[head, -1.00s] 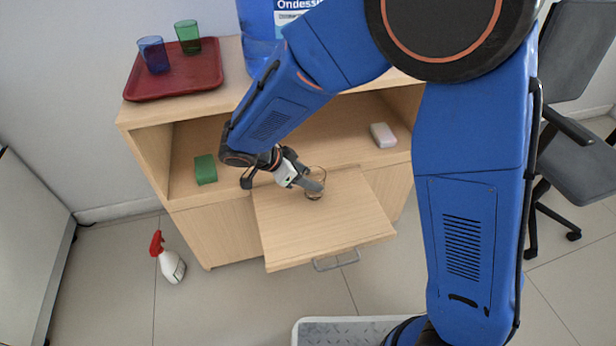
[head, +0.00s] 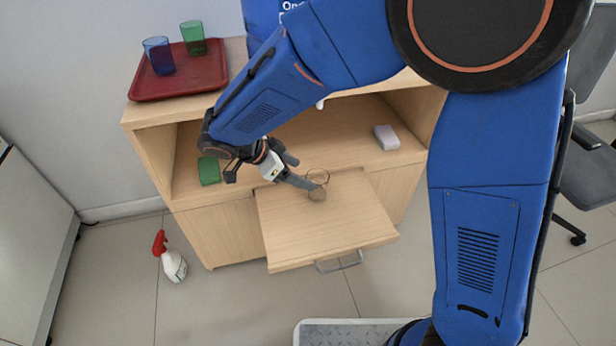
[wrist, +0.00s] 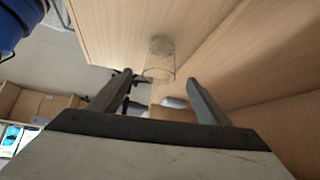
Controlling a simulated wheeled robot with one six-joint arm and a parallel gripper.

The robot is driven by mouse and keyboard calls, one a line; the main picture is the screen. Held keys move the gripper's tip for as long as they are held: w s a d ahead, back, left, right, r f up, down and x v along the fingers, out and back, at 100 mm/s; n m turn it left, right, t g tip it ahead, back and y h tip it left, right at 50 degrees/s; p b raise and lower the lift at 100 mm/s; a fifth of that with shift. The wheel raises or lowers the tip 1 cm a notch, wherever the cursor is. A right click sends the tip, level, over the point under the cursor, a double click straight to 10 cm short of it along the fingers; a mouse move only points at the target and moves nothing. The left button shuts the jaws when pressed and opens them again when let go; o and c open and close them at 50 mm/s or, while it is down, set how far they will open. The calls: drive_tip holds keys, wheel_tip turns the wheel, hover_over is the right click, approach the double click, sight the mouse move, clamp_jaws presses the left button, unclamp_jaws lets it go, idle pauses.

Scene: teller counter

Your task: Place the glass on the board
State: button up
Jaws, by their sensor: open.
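A clear glass (head: 317,188) stands upright on the pulled-out wooden board (head: 325,230), near the board's back edge. In the wrist view the glass (wrist: 159,62) shows beyond the fingertips, roughly midway between them, with the board (wrist: 120,25) behind it. My gripper (head: 311,178) is beside the glass in the head view, on its upper left side. In the wrist view my gripper (wrist: 158,80) has its two fingers spread apart with nothing held. I cannot tell whether a finger touches the glass.
A green sponge (head: 209,170) and a white block (head: 386,137) lie in the open shelf. A red tray (head: 180,85) with a blue glass (head: 158,56) and a green glass (head: 193,38) is on top. A spray bottle (head: 172,262) stands on the floor.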

drive_tip(key=v, duration=0.6)
drive_tip(key=shift+s+a, duration=0.1)
drive_tip(key=shift+a, duration=0.05)
idle(0.3)
